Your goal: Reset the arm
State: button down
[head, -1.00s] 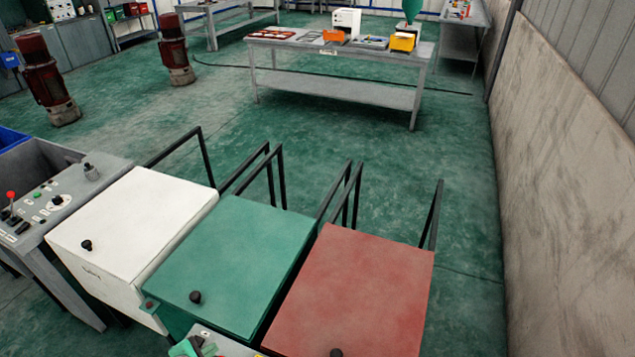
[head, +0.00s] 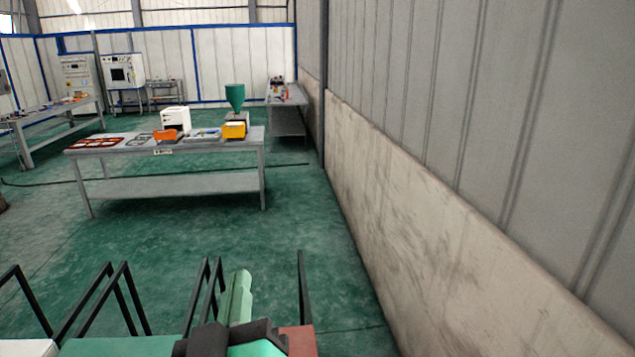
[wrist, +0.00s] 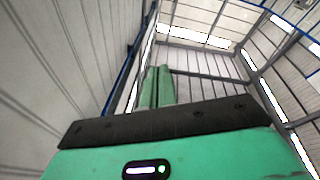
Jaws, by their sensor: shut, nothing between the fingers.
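My gripper (head: 240,290) is at the bottom middle of the head view, in front of the cabinets, with its green fingers pointing up. In the wrist view its two green fingers (wrist: 156,86) lie side by side above a dark bar, with no gap holding anything. The gripper is shut and empty. Behind the fingers the wrist view shows only walls and roof beams.
The green cabinet (head: 125,347) and red cabinet (head: 302,342) show at the bottom edge, with black bar handles (head: 302,285) rising near my gripper. A wall (head: 400,230) runs along the right. A grey table (head: 165,187) with several items stands beyond open green floor.

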jog(key=s+d+r+m+t+h+p, duration=0.1)
jog(key=s+d+r+m+t+h, duration=0.15)
jog(key=s+d+r, duration=0.45)
jog(key=s+d+r+m+t+h+p, duration=0.15)
jog(key=s+d+r+m, duration=0.35)
jog(key=r, duration=0.5)
notch_tip(320, 180, up, 19)
jog(key=n+y+p, duration=0.1)
jog(key=p, duration=1.9)
jog(key=shift+t, duration=0.3)
